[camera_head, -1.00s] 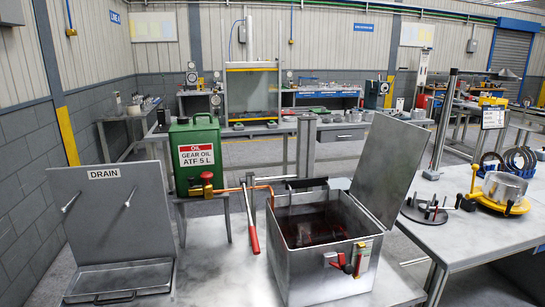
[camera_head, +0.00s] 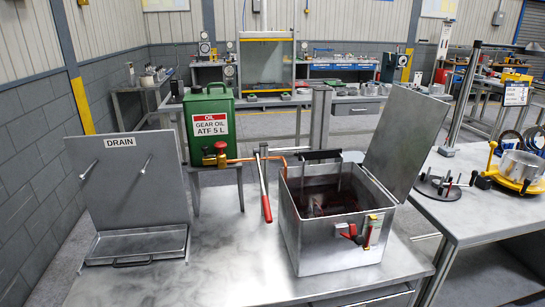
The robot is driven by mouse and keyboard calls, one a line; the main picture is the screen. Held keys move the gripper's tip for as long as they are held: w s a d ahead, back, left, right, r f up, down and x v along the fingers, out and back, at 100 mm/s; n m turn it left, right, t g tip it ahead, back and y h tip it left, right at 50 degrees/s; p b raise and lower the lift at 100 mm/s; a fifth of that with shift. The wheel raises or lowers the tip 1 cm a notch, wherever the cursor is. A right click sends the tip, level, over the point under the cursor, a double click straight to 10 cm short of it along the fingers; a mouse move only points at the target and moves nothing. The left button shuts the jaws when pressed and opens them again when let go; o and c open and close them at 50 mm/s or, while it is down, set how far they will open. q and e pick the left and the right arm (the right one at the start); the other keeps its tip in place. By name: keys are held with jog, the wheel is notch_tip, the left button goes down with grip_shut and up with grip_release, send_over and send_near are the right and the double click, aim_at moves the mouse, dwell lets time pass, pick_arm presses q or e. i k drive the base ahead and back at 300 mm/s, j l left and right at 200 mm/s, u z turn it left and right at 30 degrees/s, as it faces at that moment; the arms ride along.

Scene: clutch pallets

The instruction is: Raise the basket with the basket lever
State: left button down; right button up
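An open metal box (camera_head: 330,249) stands on the near workbench, its lid (camera_head: 405,140) raised at the right. Inside it is dark, reddish liquid, and a basket frame with a black bar (camera_head: 322,155) hangs at the back rim; how deep the basket sits is hard to tell. A long lever (camera_head: 266,205) with a red grip stands left of the box, its grip low and its upper end near an orange pipe. A small red-handled lever (camera_head: 367,236) is on the box's front. Neither of my grippers shows in the view.
A drain panel with a tray (camera_head: 138,244) is at the left. The bench top (camera_head: 215,260) between tray and box is bare. A second bench (camera_head: 465,215) with clutch parts is at the right.

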aim_at(268, 216)
jog(key=i+j+z, duration=0.25)
jog(key=j, duration=0.25)
jog(key=j+z, duration=0.2)
jog(key=j, duration=0.25)
jog(key=j+z, duration=0.25)
jog(key=j, duration=0.3)
jog(key=i, duration=0.05)
